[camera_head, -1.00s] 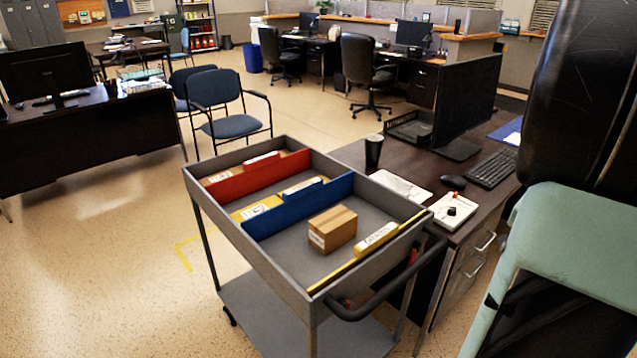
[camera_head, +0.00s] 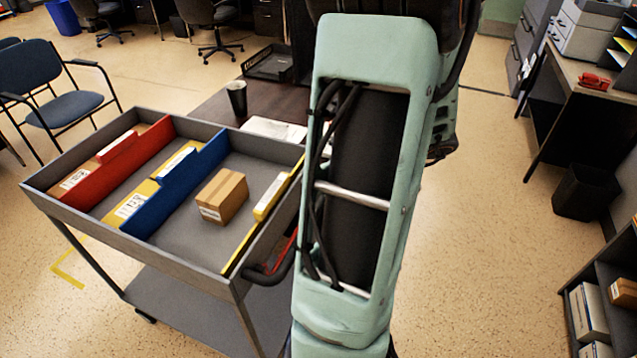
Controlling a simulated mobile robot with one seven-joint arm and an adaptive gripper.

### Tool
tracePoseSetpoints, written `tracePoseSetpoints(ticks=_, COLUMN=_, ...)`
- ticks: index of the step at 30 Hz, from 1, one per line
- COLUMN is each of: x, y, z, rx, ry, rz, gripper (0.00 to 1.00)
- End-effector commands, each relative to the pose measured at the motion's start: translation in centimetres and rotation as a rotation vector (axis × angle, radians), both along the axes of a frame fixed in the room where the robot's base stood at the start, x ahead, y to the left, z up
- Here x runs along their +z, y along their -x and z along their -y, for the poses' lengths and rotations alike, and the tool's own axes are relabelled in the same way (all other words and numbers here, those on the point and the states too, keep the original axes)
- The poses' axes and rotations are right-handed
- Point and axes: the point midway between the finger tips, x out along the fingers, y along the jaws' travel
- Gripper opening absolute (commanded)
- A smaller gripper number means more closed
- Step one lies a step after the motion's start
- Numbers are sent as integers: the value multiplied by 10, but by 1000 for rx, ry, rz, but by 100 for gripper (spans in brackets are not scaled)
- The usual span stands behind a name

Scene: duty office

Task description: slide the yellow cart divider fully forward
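The yellow divider (camera_head: 268,198) stands in the grey cart (camera_head: 150,252), close along the cart's right end wall. A small cardboard box (camera_head: 222,196) sits on the tray floor between the blue and yellow dividers, apart from both. My arm (camera_head: 368,180) rises upright just right of the cart. My gripper is outside the picture.
A dark desk (camera_head: 212,108) with a black cup (camera_head: 237,98) and a letter tray (camera_head: 268,63) adjoins the cart's far side. A blue chair (camera_head: 62,95) stands at the left. A black bin (camera_head: 586,192) and a shelf with boxes (camera_head: 624,292) are at the right. Floor between is clear.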

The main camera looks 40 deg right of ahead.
Motion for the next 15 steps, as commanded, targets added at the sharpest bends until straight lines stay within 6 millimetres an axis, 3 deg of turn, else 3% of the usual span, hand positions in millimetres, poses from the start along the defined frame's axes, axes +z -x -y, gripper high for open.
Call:
tracePoseSetpoints(ticks=9, x=-51, y=-44, z=-20, rx=4, ry=-1, rz=-4, gripper=0)
tracePoseSetpoints(ticks=15, x=-46, y=-71, z=-29, rx=4, ry=4, rz=-2, gripper=0)
